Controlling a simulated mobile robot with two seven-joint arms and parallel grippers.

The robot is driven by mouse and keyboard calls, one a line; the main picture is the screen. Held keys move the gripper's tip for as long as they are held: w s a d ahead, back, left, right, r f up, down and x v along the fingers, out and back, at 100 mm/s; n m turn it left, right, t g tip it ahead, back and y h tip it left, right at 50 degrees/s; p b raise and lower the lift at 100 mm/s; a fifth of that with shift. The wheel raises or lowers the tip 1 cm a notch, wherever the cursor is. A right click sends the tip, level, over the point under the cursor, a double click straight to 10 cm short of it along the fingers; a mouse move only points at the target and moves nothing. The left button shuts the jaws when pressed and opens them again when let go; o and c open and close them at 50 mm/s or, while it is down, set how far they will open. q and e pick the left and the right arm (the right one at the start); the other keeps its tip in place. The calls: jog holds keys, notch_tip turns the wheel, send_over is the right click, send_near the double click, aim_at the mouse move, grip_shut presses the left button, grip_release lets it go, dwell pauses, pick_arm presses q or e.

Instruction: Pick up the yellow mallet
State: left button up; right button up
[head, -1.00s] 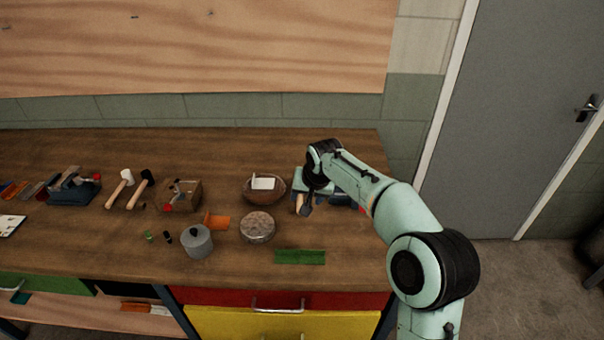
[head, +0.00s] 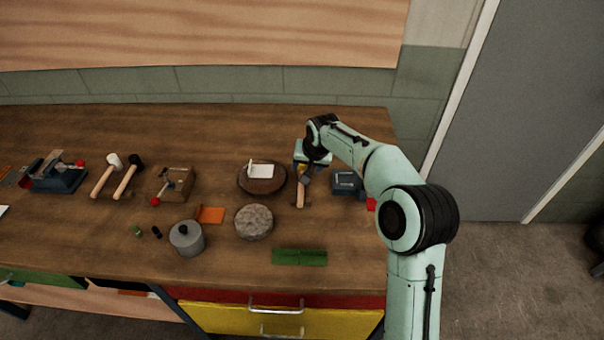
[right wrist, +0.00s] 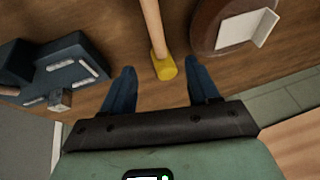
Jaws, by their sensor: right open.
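The yellow mallet lies on the wooden bench, its pale wooden handle (head: 300,195) pointing toward the front edge in the head view. In the right wrist view its yellow head (right wrist: 165,68) sits between the fingertips of my right gripper (right wrist: 160,78), with the handle (right wrist: 153,27) running up out of the picture. My right gripper (head: 307,176) is open above the head end, which it partly covers in the head view. I cannot tell its exact height above the bench. My left gripper is not in view.
A round brown dish with a white piece (head: 262,171) lies left of the mallet, and a dark blue block (head: 346,181) right of it. A round stone-like disc (head: 254,222) and a green strip (head: 299,257) lie nearer the front. Two more mallets (head: 118,178) lie farther left.

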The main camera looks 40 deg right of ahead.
aim_at(301, 185)
jog(key=x, duration=0.7)
jog(key=shift+w+d+f+p, duration=0.15)
jog(key=shift+w+d+p, duration=0.15)
jog(key=shift+p, duration=0.05)
grip_shut()
